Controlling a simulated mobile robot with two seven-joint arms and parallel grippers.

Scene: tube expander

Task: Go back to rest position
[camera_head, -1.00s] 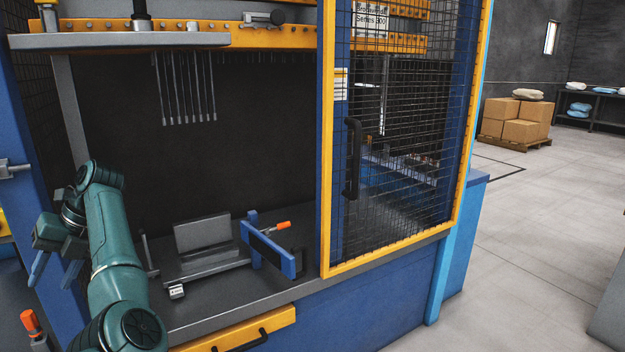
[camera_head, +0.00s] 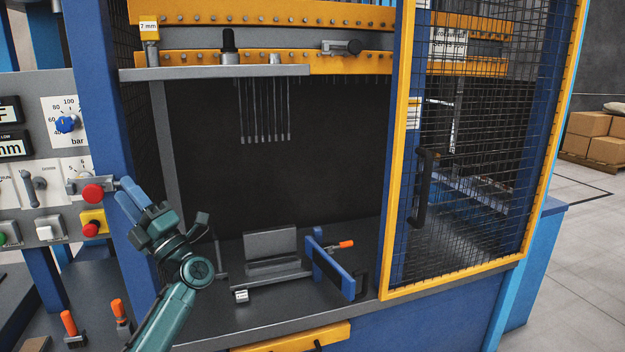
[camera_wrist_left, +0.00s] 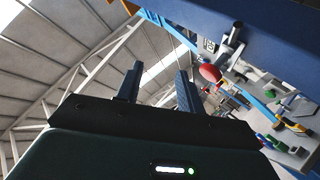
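My left arm comes up from the bottom left in the head view. Its teal gripper with blue fingers (camera_head: 129,200) points up and left, in front of the machine's blue post (camera_head: 100,110). The left wrist view shows the two fingers (camera_wrist_left: 160,80) apart with nothing between them. A grey bracket with a red knob (camera_head: 92,193) shows just left of the fingertips. I cannot tell whether they touch. My right gripper is in neither view.
A control panel (camera_head: 40,150) with a dial and buttons stands at the left. The open machine bay holds a grey fixture (camera_head: 270,250) with a blue clamp plate (camera_head: 330,265). A yellow-framed mesh door (camera_head: 470,160) is at the right. Orange-handled parts (camera_head: 70,322) sit at the lower left.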

